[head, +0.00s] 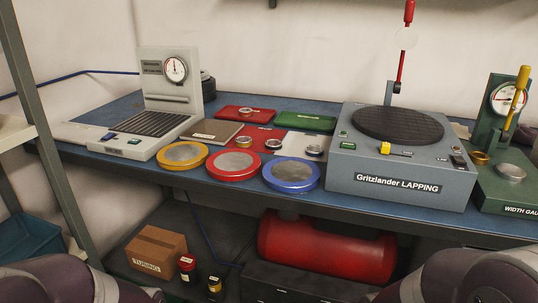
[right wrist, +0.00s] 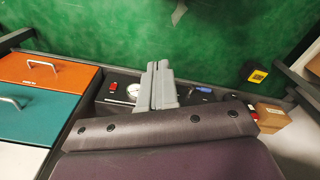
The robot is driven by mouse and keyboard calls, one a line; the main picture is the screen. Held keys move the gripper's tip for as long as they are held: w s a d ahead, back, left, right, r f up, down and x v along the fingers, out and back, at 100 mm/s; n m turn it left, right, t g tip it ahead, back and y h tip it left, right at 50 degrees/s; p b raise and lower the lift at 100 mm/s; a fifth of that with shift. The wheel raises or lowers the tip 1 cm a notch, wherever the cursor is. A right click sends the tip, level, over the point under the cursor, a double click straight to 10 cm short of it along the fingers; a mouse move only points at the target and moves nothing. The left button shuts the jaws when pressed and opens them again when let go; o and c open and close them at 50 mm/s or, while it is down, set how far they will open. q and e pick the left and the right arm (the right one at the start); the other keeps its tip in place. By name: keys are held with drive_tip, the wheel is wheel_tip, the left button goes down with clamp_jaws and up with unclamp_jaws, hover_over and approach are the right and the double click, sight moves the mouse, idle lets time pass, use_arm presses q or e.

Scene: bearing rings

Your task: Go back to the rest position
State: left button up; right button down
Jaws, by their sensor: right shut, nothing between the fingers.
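My right gripper (right wrist: 156,85) shows in the right wrist view with its grey fingers pressed together and nothing between them. It hangs over a dark surface, away from the bench top. In the head view only padded parts of my arms show at the bottom left and bottom right corners. My left gripper is in neither view. On the blue bench (head: 335,204) in the head view, small metal rings sit on the red tray (head: 262,134) and the white tray (head: 292,144).
Yellow (head: 160,160), red (head: 211,172) and blue (head: 315,184) rimmed discs line the bench front. A lapping machine (head: 400,187), a dial instrument (head: 170,95) and a width gauge (head: 503,190) stand around them. A red tank (head: 325,252) and a cardboard box (head: 156,252) are below.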

wheel_tip(320, 180, up, 40)
drive_tip(key=w+d+m+t+p, duration=0.1)
drive_tip(key=p, duration=3.7)
drive_tip(key=shift+w+d, duration=0.15)
drive_tip(key=shift+d, duration=0.2)
